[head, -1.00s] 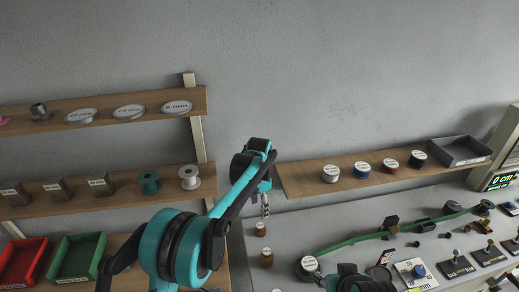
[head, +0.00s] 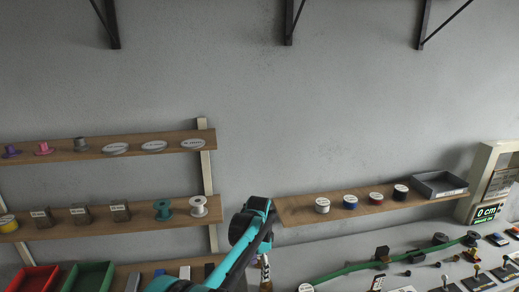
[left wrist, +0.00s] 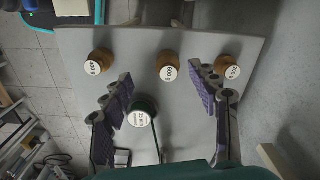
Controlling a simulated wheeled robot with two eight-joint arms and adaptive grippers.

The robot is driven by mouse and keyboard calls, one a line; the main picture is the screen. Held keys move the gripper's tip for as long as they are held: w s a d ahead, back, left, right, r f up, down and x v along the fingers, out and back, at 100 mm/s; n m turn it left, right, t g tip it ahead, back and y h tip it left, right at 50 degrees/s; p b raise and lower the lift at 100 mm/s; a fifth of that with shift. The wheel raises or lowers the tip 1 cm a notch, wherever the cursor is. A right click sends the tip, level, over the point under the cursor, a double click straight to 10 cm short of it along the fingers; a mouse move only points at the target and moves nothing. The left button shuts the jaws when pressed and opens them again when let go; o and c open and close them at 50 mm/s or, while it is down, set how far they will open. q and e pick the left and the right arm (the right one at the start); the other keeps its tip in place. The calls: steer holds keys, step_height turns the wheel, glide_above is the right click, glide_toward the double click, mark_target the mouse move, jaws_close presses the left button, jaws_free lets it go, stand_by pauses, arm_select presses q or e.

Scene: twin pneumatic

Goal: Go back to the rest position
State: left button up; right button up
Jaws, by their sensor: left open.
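My left gripper (head: 265,268) shows at the lower middle of the head view, below its black and teal wrist, pointing down. In the left wrist view its two purple-padded fingers (left wrist: 163,90) are spread wide with nothing between them in contact. Three brass-coloured weights with white labels, left (left wrist: 99,67), middle (left wrist: 168,67) and right (left wrist: 228,66), stand on the grey bench (left wrist: 180,45) beyond the fingers. A dark green round piece with a white label (left wrist: 139,118) lies below the finger gap. My right gripper is out of view.
Wooden shelves with spools and metal blocks (head: 80,214) are on the left, above red (head: 35,280) and green bins (head: 88,278). A right shelf (head: 300,210) holds several small spools and a grey tray (head: 440,185). A green hose (head: 370,264) runs along the bench.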

arm_select(q)
steer(key=s+a+r+n+t+b, duration=0.2)
steer(key=s+a+r+n, duration=0.15)
steer(key=s+a, duration=0.3)
steer(key=s+a+r+n+t+b, duration=0.25)
steer(key=s+a+r, duration=0.2)
steer(key=s, duration=0.35)
steer(key=s+a+f+n+t+b, duration=0.1)
steer(key=s+a+f+n, duration=0.2)
steer(key=s, duration=0.5)
steer(key=s+a+f+n+t+b, duration=0.1)
steer(key=s+a+f+n, duration=0.2)
steer(key=s, duration=0.5)
steer(key=shift+a+f+n+t, duration=0.3)
steer(key=shift+f+n+t, duration=0.1)
steer(key=shift+f, duration=0.5)
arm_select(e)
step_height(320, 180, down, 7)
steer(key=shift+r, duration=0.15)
